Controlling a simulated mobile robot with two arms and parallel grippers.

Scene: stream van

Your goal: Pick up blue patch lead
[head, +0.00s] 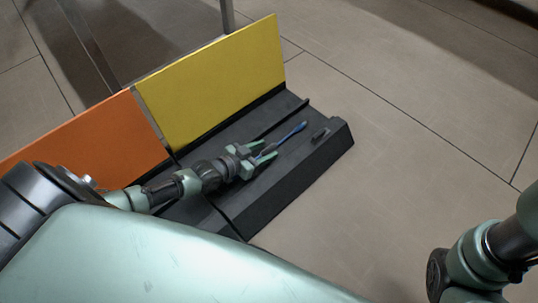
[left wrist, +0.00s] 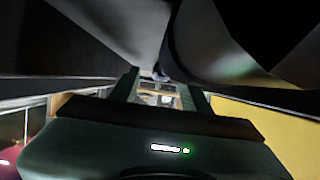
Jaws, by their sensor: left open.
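The blue patch lead (head: 292,133) lies slantwise in the dark tray (head: 327,150), in front of the yellow panel, in the head view. My left gripper (head: 267,151) is open at the lead's near end, with its fingers pointing along it. The near end of the lead is partly between or behind the fingers, and I cannot tell whether they touch it. In the left wrist view, I cannot make out the lead. Only an arm link of my right arm shows at the lower right of the head view; its gripper is out of frame.
A yellow panel (head: 215,85) and an orange panel (head: 90,140) stand upright along the tray's back edge. A small dark piece (head: 320,134) lies near the tray's right end. Tiled floor (head: 400,150) to the right is clear. A metal leg (head: 88,40) stands behind.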

